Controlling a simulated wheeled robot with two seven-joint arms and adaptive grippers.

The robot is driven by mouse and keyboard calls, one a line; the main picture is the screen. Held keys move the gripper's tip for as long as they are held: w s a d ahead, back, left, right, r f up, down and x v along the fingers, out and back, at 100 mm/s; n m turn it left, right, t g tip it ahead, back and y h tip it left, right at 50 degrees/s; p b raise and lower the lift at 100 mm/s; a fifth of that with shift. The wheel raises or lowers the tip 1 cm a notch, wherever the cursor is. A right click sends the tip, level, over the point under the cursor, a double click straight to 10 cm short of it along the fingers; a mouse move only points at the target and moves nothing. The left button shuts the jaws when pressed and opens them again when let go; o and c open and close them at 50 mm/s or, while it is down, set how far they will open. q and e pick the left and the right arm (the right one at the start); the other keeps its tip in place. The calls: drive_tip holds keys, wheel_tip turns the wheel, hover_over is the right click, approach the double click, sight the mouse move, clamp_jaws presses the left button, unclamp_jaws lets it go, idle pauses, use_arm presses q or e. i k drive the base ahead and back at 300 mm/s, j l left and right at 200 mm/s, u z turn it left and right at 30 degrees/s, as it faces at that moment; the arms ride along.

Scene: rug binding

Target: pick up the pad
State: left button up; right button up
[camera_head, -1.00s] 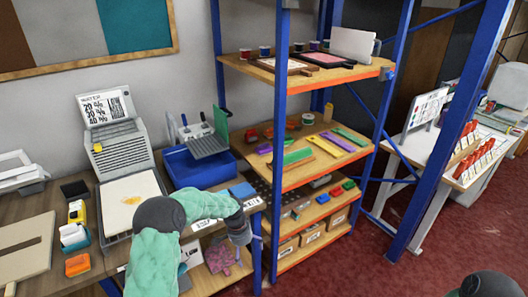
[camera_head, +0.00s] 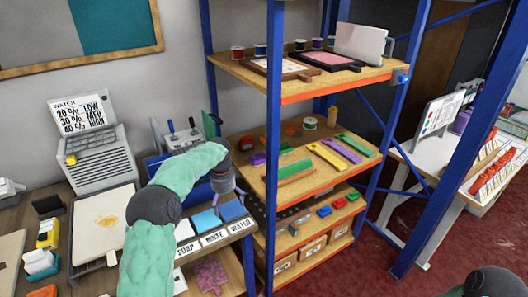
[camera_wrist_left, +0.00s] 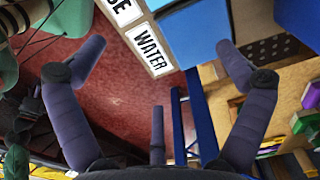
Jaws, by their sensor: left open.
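A white pad (camera_head: 183,230) lies behind the SOAP label. My left gripper (camera_head: 232,187) is just behind the lighter blue pad, apart from it as far as I can tell. In the left wrist view the gripper (camera_wrist_left: 160,48) is open and empty, its fingers spread, with the light blue pad (camera_wrist_left: 198,32) between and beyond them. My right gripper is not in view.
A blue-post shelf rack (camera_head: 274,150) stands close to the right of the gripper, holding colored strips and boxes. A blue bin (camera_head: 160,165) is partly hidden behind my left arm. A printing board (camera_head: 104,215) lies to the left.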

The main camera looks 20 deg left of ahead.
sight(258, 160)
drive_tip(key=i, duration=1.35)
